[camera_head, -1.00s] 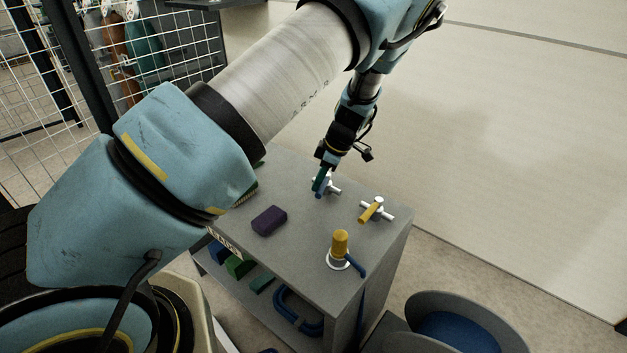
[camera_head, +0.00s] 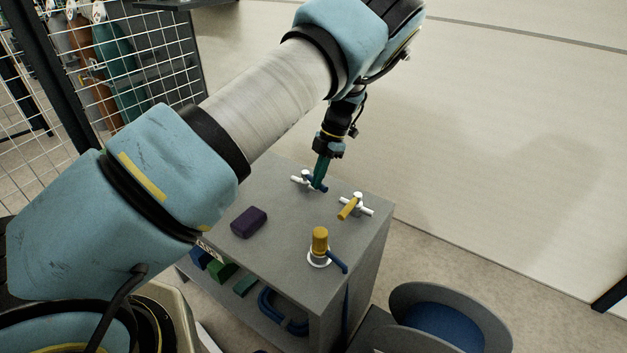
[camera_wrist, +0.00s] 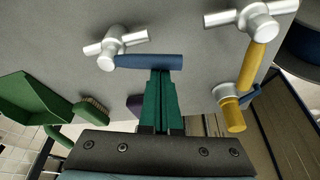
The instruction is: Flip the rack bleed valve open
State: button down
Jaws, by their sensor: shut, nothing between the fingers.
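Two small valves stand on the grey rack top. One has a white body (camera_head: 301,179) and a blue handle (camera_head: 318,187); in the wrist view, its silver body (camera_wrist: 112,45) and blue handle (camera_wrist: 150,61) lie only slightly angled to its pipe. The other has a yellow handle (camera_head: 348,208), set across its white pipe; it also shows in the wrist view (camera_wrist: 259,62). My gripper (camera_head: 319,180) points down with its green fingers shut and empty. In the wrist view, the fingertips (camera_wrist: 161,73) are right at the side of the blue handle; I cannot tell if they touch. No bleed label is readable.
A yellow-topped fitting (camera_head: 320,242) with a blue lever stands at the rack's front. A dark purple block (camera_head: 249,222) lies at left.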

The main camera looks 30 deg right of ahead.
jog(key=shift+w+d, duration=0.15)
jog(key=shift+d, duration=0.6)
dwell(0.3)
